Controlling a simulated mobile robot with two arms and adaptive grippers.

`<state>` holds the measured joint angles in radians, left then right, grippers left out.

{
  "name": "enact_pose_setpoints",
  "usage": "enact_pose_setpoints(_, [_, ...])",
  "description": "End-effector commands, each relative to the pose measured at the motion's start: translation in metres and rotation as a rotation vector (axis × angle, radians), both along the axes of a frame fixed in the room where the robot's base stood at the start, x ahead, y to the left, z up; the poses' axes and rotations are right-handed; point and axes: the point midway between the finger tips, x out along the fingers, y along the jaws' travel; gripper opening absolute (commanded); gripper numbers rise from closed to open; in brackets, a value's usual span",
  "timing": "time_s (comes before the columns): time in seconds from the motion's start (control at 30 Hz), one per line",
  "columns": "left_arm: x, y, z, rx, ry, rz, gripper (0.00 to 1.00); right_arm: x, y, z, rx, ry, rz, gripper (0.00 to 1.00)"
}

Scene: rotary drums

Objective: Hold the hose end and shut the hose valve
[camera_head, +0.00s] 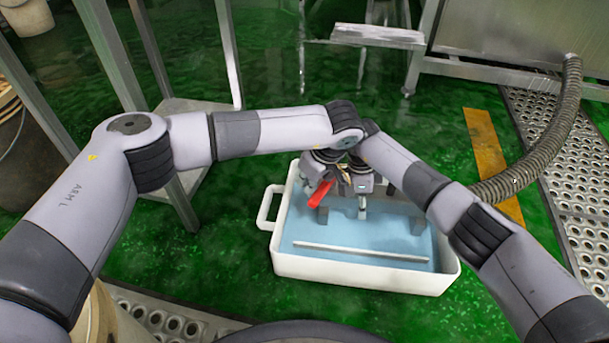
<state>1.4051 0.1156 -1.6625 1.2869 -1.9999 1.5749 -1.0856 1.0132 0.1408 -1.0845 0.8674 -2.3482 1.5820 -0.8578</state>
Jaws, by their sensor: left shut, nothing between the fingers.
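A red valve lever (319,194) slants over the left part of a white tub (365,272). My left gripper (335,183) is shut and empty, close by the lever; I cannot tell whether they touch. A grey ribbed hose (550,142) curves down from the steel tank at the right and passes behind my right forearm. Its end and most of the valve body are hidden by my wrists and grippers. My right wrist meets the left one in the picture above the tub, and I cannot make out its fingers.
The tub holds blue liquid, with a pale bar (360,252) across its front part. A steel frame stands at the left, and a steel tank (500,30) at the back right. Perforated floor plates (590,200) lie at the right.

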Motion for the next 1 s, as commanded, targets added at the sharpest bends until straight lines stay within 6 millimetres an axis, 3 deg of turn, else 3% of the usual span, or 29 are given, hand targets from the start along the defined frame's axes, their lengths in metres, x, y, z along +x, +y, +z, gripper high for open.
enact_pose_setpoints(0.5, [-0.017,-0.019,-0.001,-0.004,0.005,0.127,0.00,-0.002,-0.001,-0.005,-0.002,0.006,-0.002,0.00])
enact_pose_setpoints(1.0, [-0.018,-0.021,-0.001,-0.003,0.003,0.128,0.00,-0.002,-0.001,-0.005,-0.002,0.007,-0.002,0.00])
